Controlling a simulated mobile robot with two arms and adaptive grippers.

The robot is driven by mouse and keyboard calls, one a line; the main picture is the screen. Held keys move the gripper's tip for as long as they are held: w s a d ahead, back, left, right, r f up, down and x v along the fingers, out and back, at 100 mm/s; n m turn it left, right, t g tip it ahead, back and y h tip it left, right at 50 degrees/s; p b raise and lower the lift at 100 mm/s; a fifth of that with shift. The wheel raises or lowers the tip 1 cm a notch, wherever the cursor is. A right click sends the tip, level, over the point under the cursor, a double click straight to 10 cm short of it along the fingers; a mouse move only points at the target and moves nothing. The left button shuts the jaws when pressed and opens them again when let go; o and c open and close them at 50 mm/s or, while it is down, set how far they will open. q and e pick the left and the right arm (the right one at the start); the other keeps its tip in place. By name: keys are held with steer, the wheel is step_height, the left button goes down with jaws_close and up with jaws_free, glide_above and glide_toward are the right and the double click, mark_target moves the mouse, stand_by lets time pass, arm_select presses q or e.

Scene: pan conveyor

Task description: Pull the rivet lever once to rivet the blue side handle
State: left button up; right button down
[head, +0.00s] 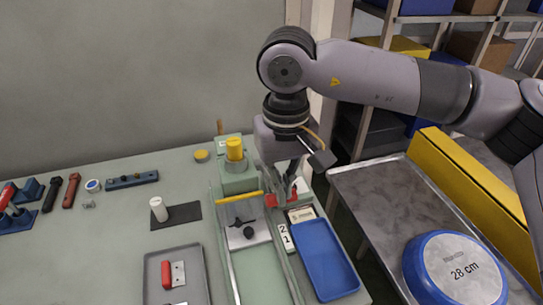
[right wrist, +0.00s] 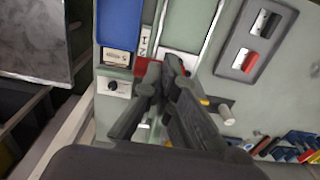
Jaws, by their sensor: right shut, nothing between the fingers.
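My right gripper (head: 291,183) points down beside the green press (head: 239,180) with its yellow cap (head: 235,149). Its fingers are shut and empty. In the right wrist view the fingertips (right wrist: 173,64) are close to a red part (right wrist: 147,69); I cannot tell whether they touch it. The red part also shows below the gripper in the head view (head: 291,195), partly covered; I cannot tell whether it belongs to the rivet lever. A light plate with a black knob (head: 248,233) lies in front of the press. No blue side handle can be made out clearly. My left gripper is not in view.
A blue tray (head: 326,262) lies at the bench's right edge. A grey tray (head: 152,268) with a red handle (head: 166,274) is at the front left. Tools lie at the left. A metal conveyor (head: 375,200) with a blue-rimmed 28 cm disc (head: 455,272) is at the right.

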steer(key=r, duration=0.1)
steer(key=r+p, duration=0.1)
steer(key=shift+s+r, duration=0.3)
steer(key=shift+w+r+p, duration=0.15)
steer(key=shift+r+p, duration=0.25)
steer(key=shift+r, duration=0.2)
step_height(320, 180, up, 9)
steer(key=s+p, duration=0.1)
steer(key=p, duration=0.4)
steer(key=shift+d+r, duration=0.2)
